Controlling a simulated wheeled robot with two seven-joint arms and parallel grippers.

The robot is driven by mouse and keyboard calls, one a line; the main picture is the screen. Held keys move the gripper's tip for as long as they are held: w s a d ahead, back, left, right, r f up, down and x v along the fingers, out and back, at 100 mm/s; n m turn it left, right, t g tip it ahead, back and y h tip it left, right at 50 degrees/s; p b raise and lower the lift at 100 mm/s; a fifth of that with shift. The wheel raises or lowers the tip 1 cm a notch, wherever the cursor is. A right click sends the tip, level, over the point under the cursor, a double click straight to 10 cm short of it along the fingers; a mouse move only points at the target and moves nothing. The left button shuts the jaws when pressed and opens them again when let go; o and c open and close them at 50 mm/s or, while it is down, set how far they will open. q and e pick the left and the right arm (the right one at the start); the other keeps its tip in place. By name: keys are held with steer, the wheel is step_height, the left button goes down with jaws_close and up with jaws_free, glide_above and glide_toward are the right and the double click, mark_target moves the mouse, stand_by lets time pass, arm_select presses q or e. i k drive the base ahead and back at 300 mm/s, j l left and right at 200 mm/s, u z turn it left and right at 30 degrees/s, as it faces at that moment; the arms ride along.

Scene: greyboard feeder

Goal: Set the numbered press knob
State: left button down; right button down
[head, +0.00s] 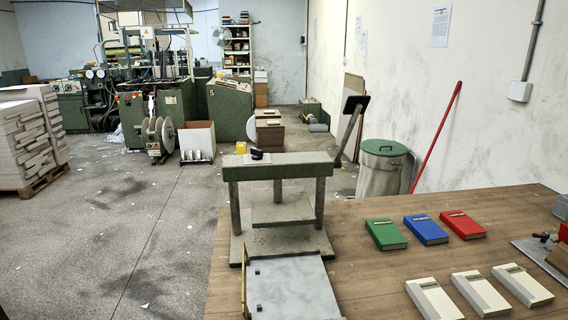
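A green-grey press (277,170) stands at the left end of the brown table, with a top beam on posts and a plate below the beam. A small black knob (257,154) sits on top of the beam, left of its middle, on a pale patch. Any numbers on it are too small to read. A grey bar with a black end (355,104) rises at a tilt by the press's right side; I cannot tell whether it is joined to it. Neither of my grippers is in view.
A grey marbled board (291,288) lies in front of the press, with a yellowish rail at its left. Green (386,234), blue (426,230) and red (463,224) boxes and several cream boxes (434,299) lie to the right. A metal plate (543,256) lies near the right edge.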

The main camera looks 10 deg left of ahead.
mark_target(257, 154)
steer(key=l+z, duration=0.15)
steer(key=z, duration=0.35)
steer(key=l+z, duration=0.1)
steer(key=z, duration=0.4)
steer(key=i+l+z, duration=0.1)
steer(key=z, duration=0.4)
steer(key=i+l, duration=0.9)
steer(key=i, duration=0.05)
